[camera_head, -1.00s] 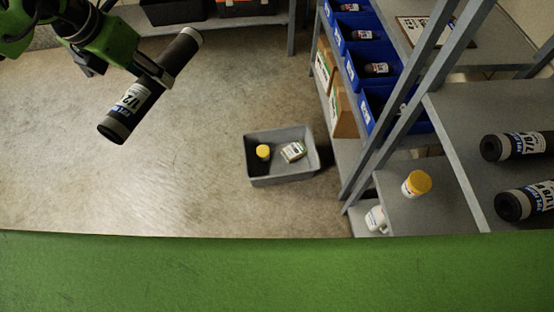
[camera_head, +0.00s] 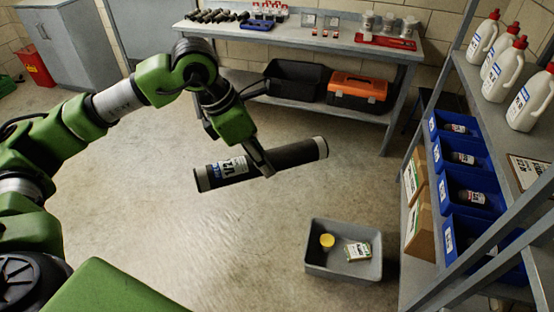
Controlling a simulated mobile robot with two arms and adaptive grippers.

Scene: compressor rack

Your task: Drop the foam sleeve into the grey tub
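The foam sleeve (camera_head: 225,171) is a dark tube with a white and blue label. My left gripper (camera_head: 264,166) is shut on it near its middle and holds it in the air, nearly level. The grey tub (camera_head: 343,265) stands on the floor, below and to the right of the sleeve. Inside the tub are a small yellow-capped container (camera_head: 327,241) and a small box (camera_head: 357,251). The sleeve is not over the tub in this view. My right gripper is not in view.
A shelf rack with blue bins (camera_head: 468,195) and white jugs (camera_head: 534,100) stands right of the tub. A workbench (camera_head: 300,37) at the back holds a black bin (camera_head: 294,82) and an orange toolbox (camera_head: 358,90) on its lower shelf. The floor around the tub's left is clear.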

